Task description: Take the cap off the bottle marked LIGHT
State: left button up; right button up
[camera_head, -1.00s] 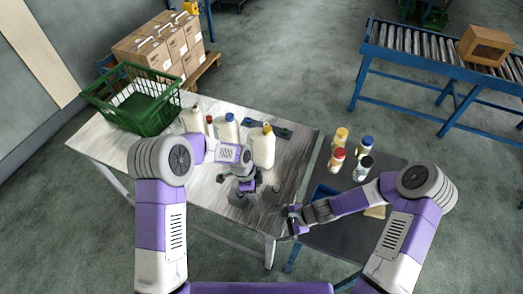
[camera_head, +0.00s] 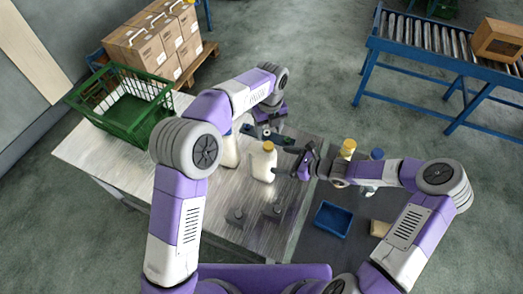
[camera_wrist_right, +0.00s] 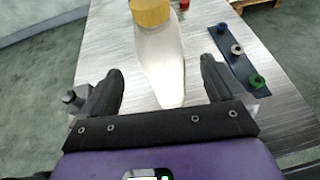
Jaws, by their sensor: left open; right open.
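A white bottle with a yellow cap (camera_head: 263,162) stands upright on the light table; no LIGHT marking is legible. In the right wrist view the bottle (camera_wrist_right: 162,65) rises ahead between my open fingers, with its cap (camera_wrist_right: 151,12) at the top edge. My right gripper (camera_head: 302,165) is open just right of this bottle; whether it touches is unclear. My left gripper (camera_head: 268,122) is open above and behind the bottle, partly hidden by its own wrist. Another white bottle (camera_head: 229,155) stands to the left, partly covered by my left arm.
A dark strip (camera_wrist_right: 238,60) with blue, white and green rings lies behind the bottle. Capped bottles, one yellow (camera_head: 348,147) and one blue (camera_head: 376,154), stand on the dark table right, partly hidden. A blue tray (camera_head: 333,219) sits nearer. A green basket (camera_head: 120,108) stands far left.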

aim_at(267, 157)
jog(key=x, duration=0.7)
jog(key=shift+w+a, duration=0.1)
jog(key=shift+a, duration=0.15)
pick_arm(q)
jog(key=shift+r, duration=0.1)
pick_arm(e)
jog(key=c, duration=1.8)
pick_arm(q)
jog(key=shift+d, duration=0.1)
jog(key=shift+f, duration=4.05)
